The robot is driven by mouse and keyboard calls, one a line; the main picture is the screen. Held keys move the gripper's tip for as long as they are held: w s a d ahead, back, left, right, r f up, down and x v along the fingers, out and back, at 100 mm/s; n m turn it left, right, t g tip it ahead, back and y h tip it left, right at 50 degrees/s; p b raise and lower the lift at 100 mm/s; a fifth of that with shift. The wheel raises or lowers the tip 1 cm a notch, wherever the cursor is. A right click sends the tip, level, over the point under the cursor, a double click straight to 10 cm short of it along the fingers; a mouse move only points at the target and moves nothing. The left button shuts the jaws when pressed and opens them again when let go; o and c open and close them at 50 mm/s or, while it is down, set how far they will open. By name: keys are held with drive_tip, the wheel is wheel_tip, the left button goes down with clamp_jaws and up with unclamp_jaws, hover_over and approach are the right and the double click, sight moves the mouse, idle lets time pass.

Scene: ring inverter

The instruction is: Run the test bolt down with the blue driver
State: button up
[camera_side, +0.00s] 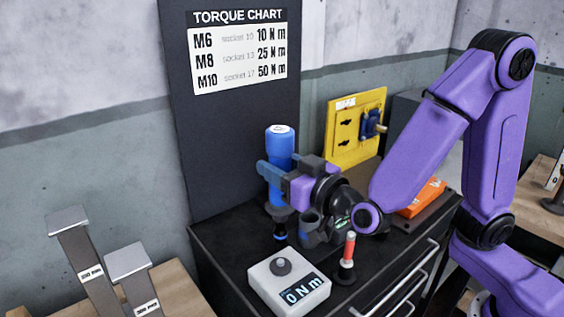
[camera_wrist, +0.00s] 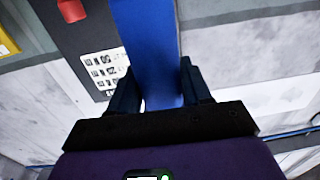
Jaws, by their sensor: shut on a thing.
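The blue driver (camera_side: 279,148) is upright in the side view, with a pale top and a dark nose pointing down. My gripper (camera_side: 273,177) is shut around its body. In the wrist view the blue driver (camera_wrist: 148,40) runs between the two dark fingers of my gripper (camera_wrist: 157,92). The grey tester box (camera_side: 262,286) stands in front of the driver and reads 0 N m. A round grey stud (camera_side: 280,266), apparently the test bolt, stands on its top. The driver's nose is behind and above this stud, apart from it. I cannot tell whether the nose touches the cabinet.
A red-topped tool on a black stand (camera_side: 348,258) is right of the tester box. A yellow panel (camera_side: 355,150) and an orange item (camera_side: 424,197) stand farther back right. Metal posts (camera_side: 127,262) are at left. The black board (camera_side: 235,135) rises behind the driver.

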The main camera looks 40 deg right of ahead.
sight(287, 208)
drive_tip(key=shift+r, duration=0.1)
drive_tip(key=shift+f, duration=4.4)
idle(0.3)
drive_tip(key=shift+r, duration=2.6)
